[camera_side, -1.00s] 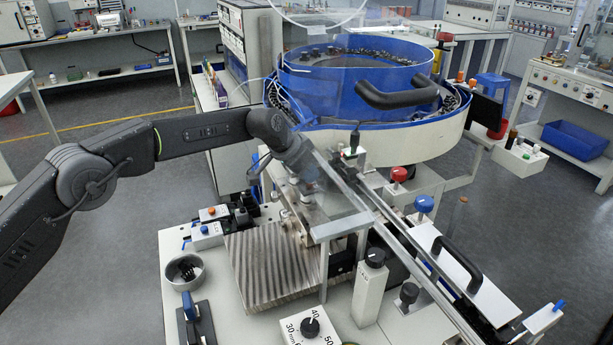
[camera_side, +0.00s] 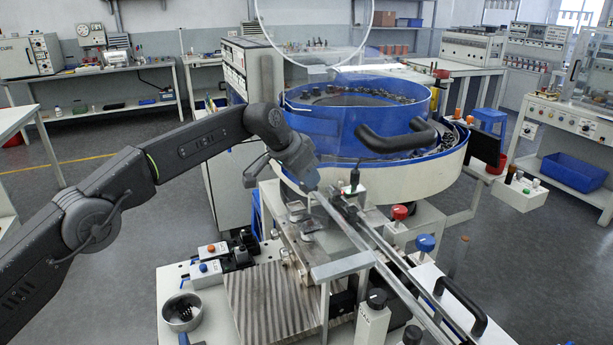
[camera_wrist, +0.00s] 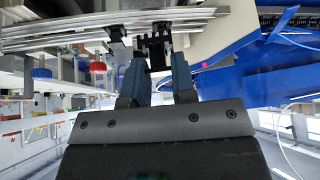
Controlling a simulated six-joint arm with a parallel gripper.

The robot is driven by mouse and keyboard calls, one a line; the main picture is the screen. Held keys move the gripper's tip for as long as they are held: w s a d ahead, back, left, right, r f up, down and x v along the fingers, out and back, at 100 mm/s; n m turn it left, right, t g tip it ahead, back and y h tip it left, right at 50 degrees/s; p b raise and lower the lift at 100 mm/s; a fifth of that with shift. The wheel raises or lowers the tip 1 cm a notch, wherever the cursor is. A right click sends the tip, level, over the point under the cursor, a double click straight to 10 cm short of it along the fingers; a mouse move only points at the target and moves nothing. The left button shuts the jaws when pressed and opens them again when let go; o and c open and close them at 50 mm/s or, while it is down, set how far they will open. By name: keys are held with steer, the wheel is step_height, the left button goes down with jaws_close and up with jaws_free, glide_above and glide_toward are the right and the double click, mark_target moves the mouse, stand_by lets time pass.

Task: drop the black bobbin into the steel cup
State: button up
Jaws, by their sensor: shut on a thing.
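My gripper (camera_wrist: 156,75) shows in the wrist view with its two dark blue fingers a small gap apart. A black piece (camera_wrist: 153,48) shows at the fingertips, and it looks like the black bobbin, though its shape merges with dark parts behind it. In the side view my gripper (camera_side: 311,181) is above the feeder's metal plate, beside the bowl, and the bobbin cannot be made out there. The steel cup (camera_side: 198,317) stands on the bench at lower left, well away from my gripper. Some dark pieces lie inside it.
The blue feeder bowl (camera_side: 340,116) stands behind my gripper. Metal rails (camera_side: 375,244) run toward the lower right. A ribbed plate (camera_side: 270,300) and a small switch box (camera_side: 207,271) lie near the cup. Red and blue knobs (camera_side: 425,243) stick up at the right.

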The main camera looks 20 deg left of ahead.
steer(key=shift+a, duration=0.1)
steer(key=s+a+f+m+g+h, duration=0.2)
steer(key=s+a+f+m, duration=0.3)
steer(key=s+a, duration=0.55)
steer(key=s+a+f+m+g, duration=0.1)
steer(key=s+a+f+m, duration=0.2)
steer(key=s, duration=0.4)
steer(key=s+a+f+m+g, duration=0.1)
steer(key=s+a+f, duration=0.2)
steer(key=s+a, duration=0.35)
steer(key=shift+h, duration=0.4)
steer(key=shift+s+d+f, duration=0.15)
steer(key=shift+d+f, duration=0.2)
steer(key=shift+f, duration=0.45)
steer(key=shift+s+d+f, duration=0.2)
steer(key=shift+d+f, duration=0.1)
steer(key=shift+f, duration=0.55)
steer(key=shift+s+d+f, duration=0.15)
steer(key=shift+d+f, duration=0.2)
steer(key=shift+f, duration=0.45)
steer(key=o, duration=1)
